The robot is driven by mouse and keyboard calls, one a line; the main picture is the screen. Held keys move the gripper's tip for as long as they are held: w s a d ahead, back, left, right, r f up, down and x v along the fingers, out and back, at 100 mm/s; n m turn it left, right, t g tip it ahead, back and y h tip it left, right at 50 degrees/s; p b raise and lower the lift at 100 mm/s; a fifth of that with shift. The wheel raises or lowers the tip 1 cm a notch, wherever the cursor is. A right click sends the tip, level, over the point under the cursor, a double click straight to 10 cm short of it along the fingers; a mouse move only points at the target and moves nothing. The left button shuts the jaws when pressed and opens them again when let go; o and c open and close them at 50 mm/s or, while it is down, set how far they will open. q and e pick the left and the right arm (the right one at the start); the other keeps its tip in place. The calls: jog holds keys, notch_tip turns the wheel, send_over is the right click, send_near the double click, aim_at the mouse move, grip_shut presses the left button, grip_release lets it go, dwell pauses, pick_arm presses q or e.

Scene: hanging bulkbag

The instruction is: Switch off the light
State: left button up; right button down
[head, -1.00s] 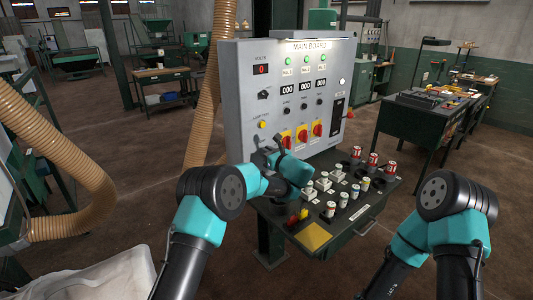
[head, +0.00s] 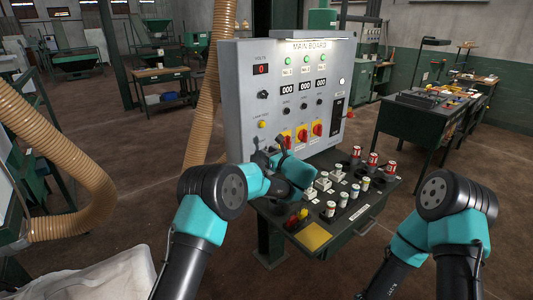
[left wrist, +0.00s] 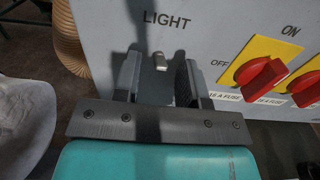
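The light switch (left wrist: 159,62) is a small metal toggle on the grey panel, just below the printed word LIGHT in the left wrist view. My left gripper (left wrist: 158,76) is open, with one dark finger on each side of the toggle and a gap to both. Which way the lever is set is hard to tell. In the head view my left gripper (head: 268,148) is at the lower left of the main board (head: 245,100) and hides the switch. A lit strip (head: 315,36) glows along the board's top. My right gripper is out of view; only my right arm shows.
Red rotary switches on yellow plates (left wrist: 262,74) sit right of the toggle. Below the board, a dark console (head: 345,228) carries several buttons and red-and-white cylinders. A ribbed tan hose (head: 75,170) hangs at left. A white bag (head: 110,275) lies at lower left.

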pick_arm(q)
jog(key=v, duration=1.6)
jog(key=shift+s, duration=0.15)
jog(key=shift+r, duration=0.25)
jog(key=shift+a, duration=0.1)
jog(key=x, duration=1.7)
jog(key=shift+w, duration=0.3)
jog(key=shift+c, duration=0.2)
grip_shut()
